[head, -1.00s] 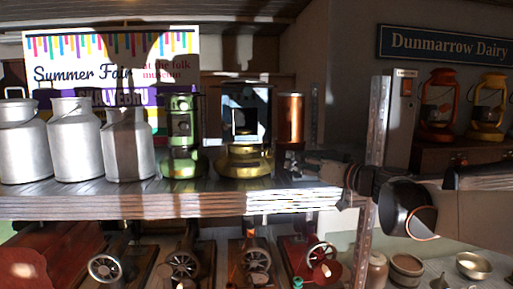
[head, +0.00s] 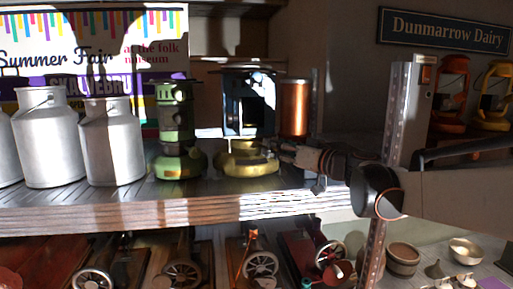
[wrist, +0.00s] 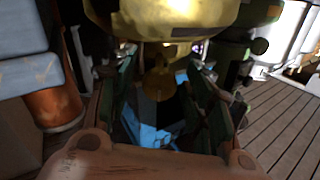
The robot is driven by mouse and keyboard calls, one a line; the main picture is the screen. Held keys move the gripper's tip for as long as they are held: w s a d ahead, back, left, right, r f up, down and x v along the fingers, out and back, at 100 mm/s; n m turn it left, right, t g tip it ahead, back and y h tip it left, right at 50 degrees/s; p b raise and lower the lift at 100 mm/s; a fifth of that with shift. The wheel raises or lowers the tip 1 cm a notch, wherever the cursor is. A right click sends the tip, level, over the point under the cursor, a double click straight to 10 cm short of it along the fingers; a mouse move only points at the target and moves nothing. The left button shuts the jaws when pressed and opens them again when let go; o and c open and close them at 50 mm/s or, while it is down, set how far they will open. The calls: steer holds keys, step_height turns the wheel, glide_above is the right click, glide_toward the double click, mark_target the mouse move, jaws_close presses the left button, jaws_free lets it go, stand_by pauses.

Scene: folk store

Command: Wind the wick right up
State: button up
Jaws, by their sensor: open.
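A dark heater with a brass base (head: 247,160) stands on the shelf, right of a green heater (head: 175,125). My gripper (head: 281,152) is at the right side of the brass base. In the wrist view, the brass base (wrist: 170,18) fills the top, and a small round brass knob (wrist: 158,83) shows below it. My gripper (wrist: 158,76) is open, with one finger on each side of the knob; I cannot tell whether either finger touches it. In the head view the knob is not clearly visible. The wick is not clearly visible.
A copper cylinder (head: 294,108) stands just behind and right of the heater. Milk churns (head: 112,140) stand at the left of the shelf (head: 120,212). A metal upright (head: 396,125) rises near my arm. Several machines with wheels sit on the level below.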

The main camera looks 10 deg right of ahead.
steer(key=shift+s+d, duration=0.1)
steer(key=shift+d, duration=0.05)
steer(key=shift+c, duration=0.8)
steer(key=c, duration=0.9)
